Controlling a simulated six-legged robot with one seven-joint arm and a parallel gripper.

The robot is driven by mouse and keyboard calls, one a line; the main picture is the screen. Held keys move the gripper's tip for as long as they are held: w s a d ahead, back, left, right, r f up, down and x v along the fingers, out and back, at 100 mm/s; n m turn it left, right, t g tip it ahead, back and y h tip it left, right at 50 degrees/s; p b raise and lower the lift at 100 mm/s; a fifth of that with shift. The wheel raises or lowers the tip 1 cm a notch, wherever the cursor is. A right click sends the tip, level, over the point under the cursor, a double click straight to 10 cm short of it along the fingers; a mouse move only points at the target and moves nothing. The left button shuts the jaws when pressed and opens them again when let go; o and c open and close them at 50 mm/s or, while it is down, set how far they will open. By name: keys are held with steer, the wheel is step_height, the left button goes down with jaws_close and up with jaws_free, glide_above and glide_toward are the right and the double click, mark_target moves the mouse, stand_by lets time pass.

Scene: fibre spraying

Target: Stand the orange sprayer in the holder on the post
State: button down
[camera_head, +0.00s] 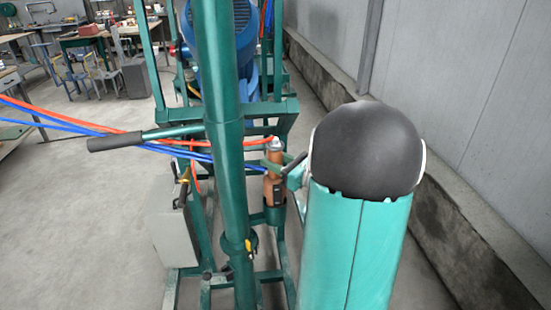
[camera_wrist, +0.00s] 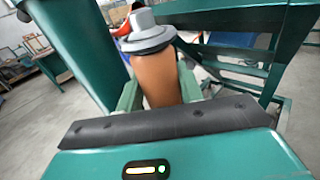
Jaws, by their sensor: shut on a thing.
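The orange sprayer (camera_head: 273,188) stands about upright just right of the thick green post (camera_head: 227,130), with its grey top up. Its lower end meets the dark green cup-shaped holder (camera_head: 274,214) and is hidden by the cup's wall; I cannot tell how deep it sits. My gripper (camera_head: 284,172) reaches in from the right and is shut on the sprayer's upper body. In the wrist view the sprayer (camera_wrist: 157,78) is between the two green fingers of my gripper (camera_wrist: 160,88), its grey cap (camera_wrist: 148,30) above them. The holder is hidden there.
Red and blue hoses (camera_head: 120,135) run from the left toward the sprayer. A black-gripped handle (camera_head: 115,141) sticks out left of the post. A grey box (camera_head: 172,225) is low on the left. A wall (camera_head: 460,100) and ledge are on the right. Open floor lies left.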

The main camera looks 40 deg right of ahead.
steer(key=shift+f, duration=0.45)
stand_by(0.5)
steer(key=c, duration=0.8)
jaws_free()
steer(key=shift+c, duration=0.2)
steer(key=shift+f, duration=0.1)
steer(key=shift+s, duration=0.1)
steer(key=s+d, duration=0.2)
steer(key=s, duration=1.1)
steer(key=shift+s+d, duration=0.2)
steer(key=shift+d, duration=0.1)
